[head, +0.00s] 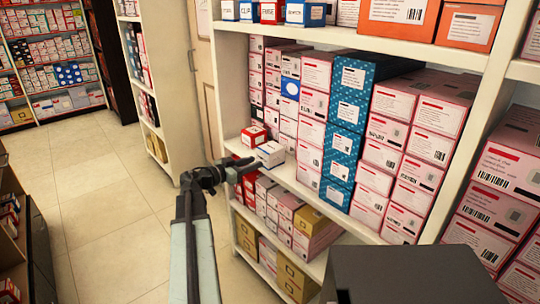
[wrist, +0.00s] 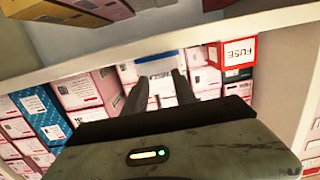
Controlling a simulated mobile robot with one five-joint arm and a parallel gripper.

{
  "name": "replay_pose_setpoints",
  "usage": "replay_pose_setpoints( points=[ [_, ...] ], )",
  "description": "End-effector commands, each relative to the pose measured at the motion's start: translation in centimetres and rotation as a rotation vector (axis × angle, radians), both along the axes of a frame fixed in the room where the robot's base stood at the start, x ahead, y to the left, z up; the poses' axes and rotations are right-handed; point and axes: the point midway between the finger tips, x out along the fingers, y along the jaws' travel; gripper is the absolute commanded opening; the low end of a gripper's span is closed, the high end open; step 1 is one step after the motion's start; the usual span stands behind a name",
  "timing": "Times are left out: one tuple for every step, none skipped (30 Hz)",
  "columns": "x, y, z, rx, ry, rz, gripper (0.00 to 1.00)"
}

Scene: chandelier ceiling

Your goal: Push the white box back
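The white box (head: 271,153) lies at the front edge of the middle shelf (head: 300,190) in the head view, sticking out ahead of the stacked boxes. In the wrist view a white box (wrist: 157,67), which looks like the same one, shows just beyond my fingertips. My gripper (head: 250,164) is at the shelf front, close before the white box. In the wrist view the two fingers of my gripper (wrist: 160,76) stand apart with nothing held between them. I cannot tell whether the fingertips touch the box.
A red and white box (head: 253,135) sits to the left of the white box. Stacks of pink boxes (head: 313,103) and blue boxes (head: 347,125) fill the shelf to the right. An upper shelf (head: 340,38) runs above. The tiled floor (head: 110,190) at left is clear.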

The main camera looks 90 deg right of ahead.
Motion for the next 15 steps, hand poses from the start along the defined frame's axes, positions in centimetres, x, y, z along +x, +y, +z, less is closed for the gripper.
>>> replay_pose_setpoints(
  points=[
    [0.0,0.0,0.0,0.000,0.000,0.000,0.33],
    [0.0,0.0,0.0,0.000,0.000,0.000,0.33],
    [-0.1,-0.1,0.0,0.000,0.000,0.000,0.33],
    [-0.2,-0.2,0.0,0.000,0.000,-0.001,0.33],
    [-0.3,-0.3,0.0,0.000,0.000,0.000,0.33],
    [-0.4,-0.4,0.0,0.000,0.000,0.000,0.33],
    [-0.5,-0.5,0.0,0.000,0.000,0.000,0.33],
    [-0.6,-0.6,0.0,0.000,0.000,0.000,0.33],
    [-0.7,-0.7,0.0,0.000,0.000,0.000,0.33],
    [-0.8,-0.8,0.0,0.000,0.000,0.000,0.33],
    [-0.9,-0.9,0.0,0.000,0.000,0.000,0.33],
    [-1.1,-1.1,0.0,0.000,0.000,-0.001,0.33],
    [-1.2,-1.1,0.0,0.000,0.000,-0.001,0.33],
    [-1.3,-1.2,0.0,0.000,0.000,-0.002,0.33],
    [-1.5,-1.4,0.0,0.000,0.000,-0.002,0.33]
  ],
)
